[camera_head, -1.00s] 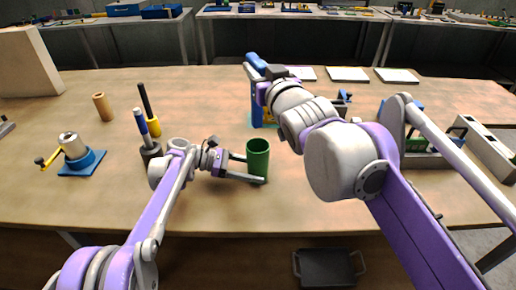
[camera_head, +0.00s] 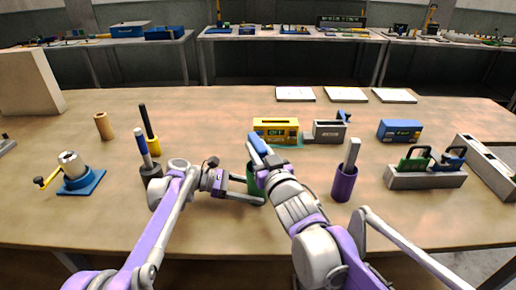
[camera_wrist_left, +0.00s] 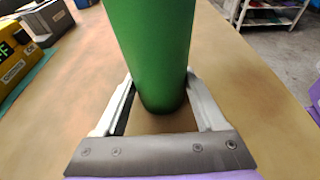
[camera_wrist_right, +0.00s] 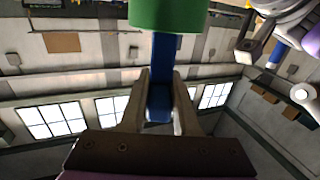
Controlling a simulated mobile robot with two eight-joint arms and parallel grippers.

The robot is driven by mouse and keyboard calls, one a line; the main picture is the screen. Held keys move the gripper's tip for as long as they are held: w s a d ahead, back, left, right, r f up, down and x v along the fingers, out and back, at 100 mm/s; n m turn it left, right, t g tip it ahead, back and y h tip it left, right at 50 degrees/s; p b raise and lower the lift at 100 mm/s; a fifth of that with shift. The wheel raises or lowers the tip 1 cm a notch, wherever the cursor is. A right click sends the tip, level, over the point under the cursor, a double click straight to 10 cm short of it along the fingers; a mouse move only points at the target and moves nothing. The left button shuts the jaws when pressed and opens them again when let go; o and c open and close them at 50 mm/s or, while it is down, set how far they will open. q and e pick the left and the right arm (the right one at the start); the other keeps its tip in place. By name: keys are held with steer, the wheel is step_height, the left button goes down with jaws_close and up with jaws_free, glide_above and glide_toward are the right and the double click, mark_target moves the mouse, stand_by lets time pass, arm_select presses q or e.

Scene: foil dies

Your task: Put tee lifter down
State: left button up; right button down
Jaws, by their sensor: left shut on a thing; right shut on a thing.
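A green cup (camera_head: 254,192) stands on the table, upright, partly hidden behind my right gripper. It fills the left wrist view (camera_wrist_left: 158,55). My left gripper (camera_head: 254,188) is shut around its lower part. My right gripper (camera_head: 262,158) is above the cup, shut on the blue tee lifter (camera_head: 257,143). In the right wrist view the blue shaft (camera_wrist_right: 160,85) runs between the fingers to the green cup (camera_wrist_right: 168,14). The lifter's end is hidden at the cup, and I cannot tell how deep it sits.
A purple holder (camera_head: 344,186) with a grey-handled tool stands to the right. A yellow box (camera_head: 275,124) is behind the cup. A grey rack (camera_head: 425,180) is at the right; a blue box (camera_head: 400,131) stands behind it. A dark holder (camera_head: 150,171) stands left of my left gripper.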

steer(key=shift+f, duration=0.3)
steer(key=shift+f, duration=0.25)
steer(key=c, duration=0.6)
jaws_free()
steer(key=shift+c, duration=0.2)
steer(key=shift+r, duration=0.2)
steer(key=v, duration=1.2)
steer(key=shift+r, duration=0.45)
